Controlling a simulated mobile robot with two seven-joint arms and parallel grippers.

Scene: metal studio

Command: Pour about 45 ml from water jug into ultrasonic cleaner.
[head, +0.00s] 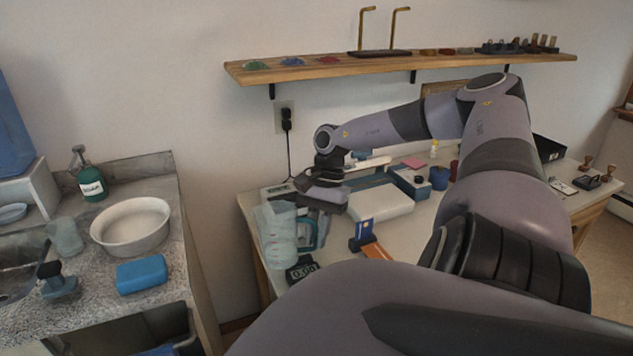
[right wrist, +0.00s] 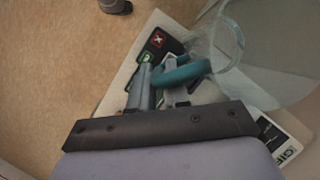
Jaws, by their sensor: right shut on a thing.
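The water jug (head: 276,238) is clear with a teal handle, at the left end of the worktable. My right gripper (head: 316,208) is above its right side, and in the right wrist view the fingers (right wrist: 158,88) are shut on the teal handle (right wrist: 182,72). The clear jug wall (right wrist: 228,45) shows beside it. The water level cannot be made out. A pale device with a small display (head: 276,190) stands behind the jug, partly hidden, at the wall cord; it may be the ultrasonic cleaner, but I cannot tell. My left gripper is not in view.
A scale (head: 301,268) reading 0.00 sits in front of the jug. A white-topped box (head: 368,207) is right of it, with a blue and orange item (head: 370,245) in front. A stone counter with a white basin (head: 130,226) stands left, across a gap.

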